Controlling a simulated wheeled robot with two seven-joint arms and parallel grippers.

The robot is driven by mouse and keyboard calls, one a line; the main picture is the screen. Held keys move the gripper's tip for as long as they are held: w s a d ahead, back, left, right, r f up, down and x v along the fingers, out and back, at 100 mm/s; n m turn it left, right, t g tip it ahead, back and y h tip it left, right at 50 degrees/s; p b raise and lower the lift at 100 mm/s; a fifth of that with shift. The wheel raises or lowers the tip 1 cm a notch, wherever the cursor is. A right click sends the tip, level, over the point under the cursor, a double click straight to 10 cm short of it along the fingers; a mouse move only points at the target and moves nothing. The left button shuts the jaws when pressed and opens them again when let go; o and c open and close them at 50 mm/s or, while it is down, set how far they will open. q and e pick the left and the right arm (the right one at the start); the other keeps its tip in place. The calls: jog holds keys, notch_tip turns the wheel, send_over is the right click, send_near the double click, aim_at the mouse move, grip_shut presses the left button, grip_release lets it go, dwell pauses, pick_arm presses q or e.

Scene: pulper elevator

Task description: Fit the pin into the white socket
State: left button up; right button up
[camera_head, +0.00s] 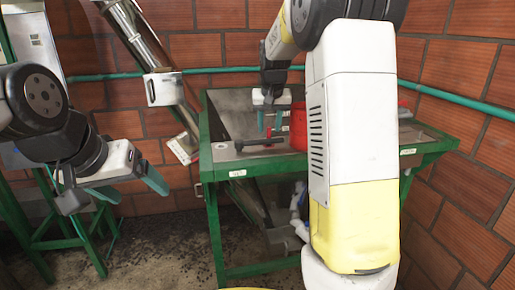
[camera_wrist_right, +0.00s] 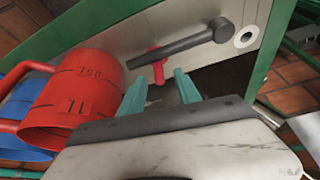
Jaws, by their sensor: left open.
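A dark grey rod with a thicker rounded end, seemingly the pin (camera_head: 258,143), lies on the metal top of the green-framed table. It also shows in the right wrist view (camera_wrist_right: 185,43). A small red piece (camera_wrist_right: 157,70) crosses it near its thin end. The white socket (camera_wrist_right: 246,38), a ring with a dark hole, is just beyond the rod's thick end. My right gripper (camera_head: 270,122) is open over the rod. In the wrist view its fingers (camera_wrist_right: 160,90) stand apart, short of the red piece and empty. My left gripper (camera_head: 130,186) is open and empty, left of the table.
A red measuring jug (camera_wrist_right: 75,95) stands close to my right gripper, with a blue container (camera_wrist_right: 22,140) beside it. The green-framed table (camera_head: 225,173) has an opening in its top. A metal chute (camera_head: 160,75) stands left of it, before the brick wall.

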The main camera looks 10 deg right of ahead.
aim_at(269, 134)
jog(key=x, duration=0.5)
jog(key=shift+w, duration=0.1)
grip_shut()
